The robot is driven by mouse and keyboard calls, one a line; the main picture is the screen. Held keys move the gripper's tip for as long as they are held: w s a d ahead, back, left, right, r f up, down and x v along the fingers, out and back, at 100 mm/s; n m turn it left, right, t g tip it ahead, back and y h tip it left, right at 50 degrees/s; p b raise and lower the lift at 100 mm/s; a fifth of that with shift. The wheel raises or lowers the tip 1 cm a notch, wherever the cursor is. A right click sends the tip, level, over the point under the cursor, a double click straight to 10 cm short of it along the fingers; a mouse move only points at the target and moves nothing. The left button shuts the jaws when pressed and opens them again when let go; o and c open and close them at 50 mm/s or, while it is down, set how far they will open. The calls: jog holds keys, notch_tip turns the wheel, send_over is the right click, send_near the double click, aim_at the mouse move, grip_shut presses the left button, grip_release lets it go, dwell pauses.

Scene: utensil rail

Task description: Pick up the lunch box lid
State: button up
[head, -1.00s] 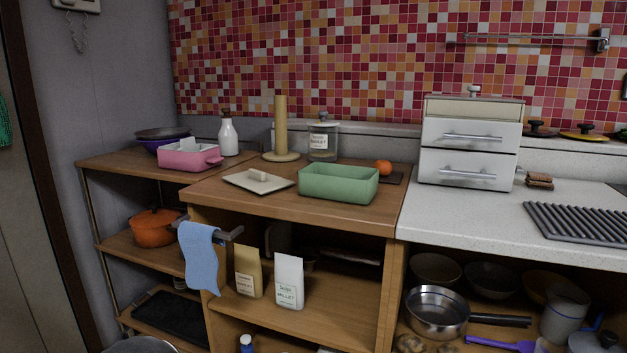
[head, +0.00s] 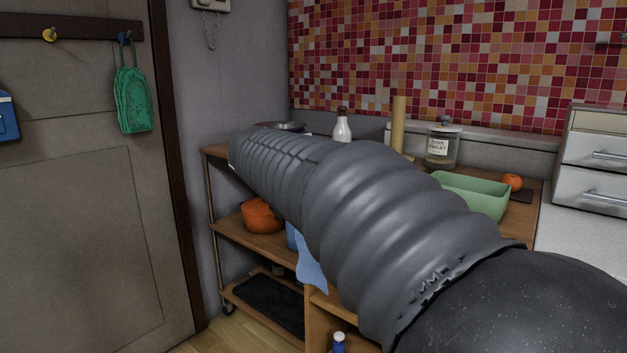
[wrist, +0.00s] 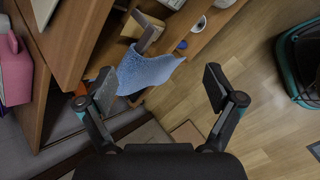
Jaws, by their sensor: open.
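The green lunch box (head: 470,194) sits on the wooden counter in the head view, partly hidden by my arm. The flat cream lid, with a bar handle, is hidden behind my arm in the head view now. A pale flat edge that looks like the lid (wrist: 43,11) shows at the top left of the wrist view, on the wooden top. My gripper (wrist: 160,90) is open and empty, with its fingers wide apart. It is to the side of the lid, clear of it. The gripper itself is not visible in the head view.
A blue cloth (wrist: 145,72) hangs from a rail beyond the fingers in the wrist view. A glass jar (head: 441,147) and an orange fruit (head: 511,182) stand near the green box. Wooden floor (wrist: 255,140) lies at right.

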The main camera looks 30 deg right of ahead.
jog(key=w+d+r+n+g+h, duration=0.1)
jog(key=w+d+r+n, duration=0.1)
jog(key=w+d, duration=0.1)
jog(key=w+d+r+n+g+h, duration=0.1)
jog(key=w+d+r+n+h, duration=0.1)
jog(key=w, duration=0.3)
jog(key=w+d+r+n+h+p, duration=0.1)
jog(key=w+d+r+n+h, duration=0.1)
jog(key=w+d+r, duration=0.2)
jog(key=shift+d+g, duration=0.25)
jog(key=shift+g, duration=0.15)
jog(key=x, duration=0.8)
jog(key=shift+d+r, duration=0.2)
jog(key=shift+d, duration=0.1)
jog(key=shift+s+x, duration=0.2)
jog(key=shift+x, duration=1.1)
jog(key=shift+s+x, duration=0.15)
jog(key=shift+x, duration=1.2)
jog(key=shift+r, duration=0.15)
jog(key=c, duration=1.2)
